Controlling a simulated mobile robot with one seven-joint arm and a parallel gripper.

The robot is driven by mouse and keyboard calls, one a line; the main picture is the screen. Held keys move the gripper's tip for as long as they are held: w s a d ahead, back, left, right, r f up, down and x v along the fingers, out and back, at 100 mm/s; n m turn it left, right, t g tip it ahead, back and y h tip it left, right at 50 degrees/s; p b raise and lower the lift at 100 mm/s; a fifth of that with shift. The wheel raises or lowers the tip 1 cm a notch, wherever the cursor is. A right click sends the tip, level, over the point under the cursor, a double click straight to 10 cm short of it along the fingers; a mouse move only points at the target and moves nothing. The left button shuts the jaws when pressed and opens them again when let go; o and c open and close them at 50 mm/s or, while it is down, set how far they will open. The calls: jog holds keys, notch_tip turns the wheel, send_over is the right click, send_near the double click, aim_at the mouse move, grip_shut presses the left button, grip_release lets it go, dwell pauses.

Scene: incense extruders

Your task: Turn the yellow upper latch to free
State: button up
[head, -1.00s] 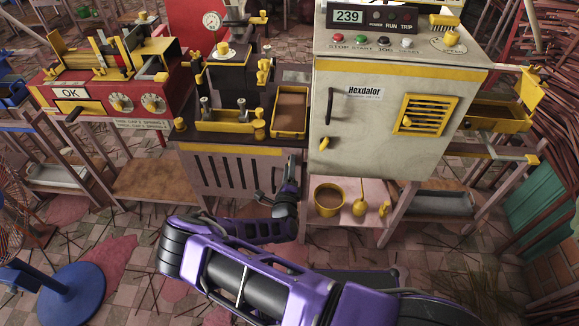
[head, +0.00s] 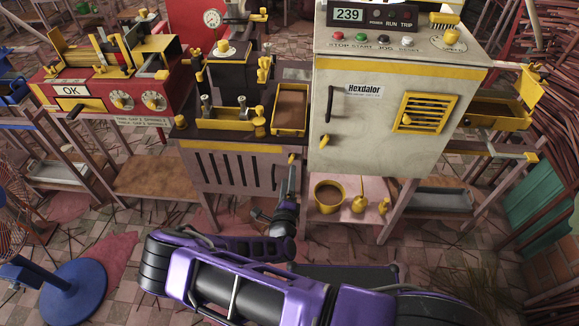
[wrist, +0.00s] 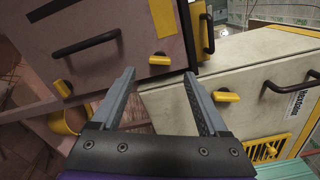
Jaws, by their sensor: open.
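The yellow upper latch (wrist: 159,59) sits on the mauve slotted panel below the dark bench top. In the wrist view it shows just beyond my fingertips, in the gap between them, with no clear contact. In the head view it is a small yellow spot (head: 291,158) at the panel's upper right. My gripper (wrist: 160,74) is open and empty, its two grey fingers spread. In the head view my gripper (head: 291,172) points up at the panel's right edge. A second yellow latch (wrist: 62,88) is on the same panel, past a black bar handle (wrist: 86,44).
The white Hexdalor cabinet (head: 385,120) stands close to the right, with its own yellow latch (wrist: 226,96) and black handle (wrist: 290,82). A pink shelf below it holds a yellow pot (head: 328,196) and an oil can (head: 359,202). A blue fan base (head: 72,292) stands at left.

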jog(key=s, duration=1.1)
jog(key=shift+a, duration=0.2)
jog(key=shift+w, duration=0.1)
